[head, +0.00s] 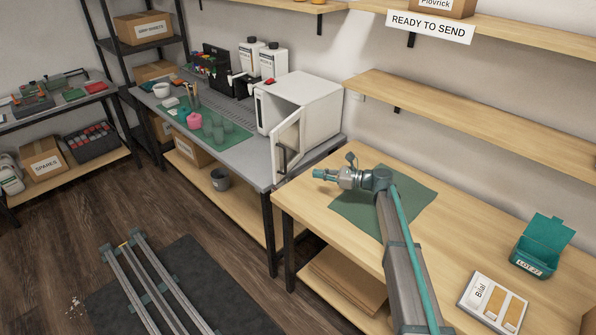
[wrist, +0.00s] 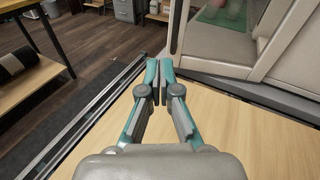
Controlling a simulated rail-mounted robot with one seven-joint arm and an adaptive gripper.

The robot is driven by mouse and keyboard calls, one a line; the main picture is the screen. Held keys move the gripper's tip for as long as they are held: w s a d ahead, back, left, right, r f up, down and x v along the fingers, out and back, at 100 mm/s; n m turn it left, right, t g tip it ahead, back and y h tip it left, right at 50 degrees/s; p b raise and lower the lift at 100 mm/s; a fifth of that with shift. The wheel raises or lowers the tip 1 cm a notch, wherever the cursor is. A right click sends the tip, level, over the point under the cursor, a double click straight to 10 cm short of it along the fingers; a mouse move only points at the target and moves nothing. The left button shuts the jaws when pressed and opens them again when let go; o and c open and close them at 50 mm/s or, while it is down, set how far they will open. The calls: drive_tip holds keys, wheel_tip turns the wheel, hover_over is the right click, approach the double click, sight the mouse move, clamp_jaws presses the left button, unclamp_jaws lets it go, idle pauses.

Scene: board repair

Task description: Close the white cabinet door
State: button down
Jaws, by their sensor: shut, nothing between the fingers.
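The white cabinet (head: 318,103) stands on the grey workbench in the head view. Its white-framed door (head: 300,128) stands open, swung out toward the bench's front edge, with a dark handle (head: 281,158) on its free side. In the wrist view the door's lower frame (wrist: 215,70) fills the upper right; the green mat shows through its pane. My gripper (head: 317,174) is over the wooden table, to the right of the door and apart from it. In the wrist view my gripper (wrist: 158,75) has its fingers together and empty, left of the door frame's lower corner.
The wooden table (head: 480,215) holds a green mat (head: 350,215), a teal box (head: 541,248) and a white tray (head: 480,310). On the grey bench, a green mat (head: 215,139) with cups and a pink pot lies left of the cabinet. Shelves (head: 470,120) hang behind.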

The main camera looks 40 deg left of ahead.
drive_tip(key=w+d+m+y, duration=0.1)
drive_tip(key=w+d, duration=0.1)
drive_tip(key=w, duration=0.2)
drive_tip(key=p+x, duration=0.3)
drive_tip(key=x, duration=1.1)
drive_tip(key=shift+s, duration=0.2)
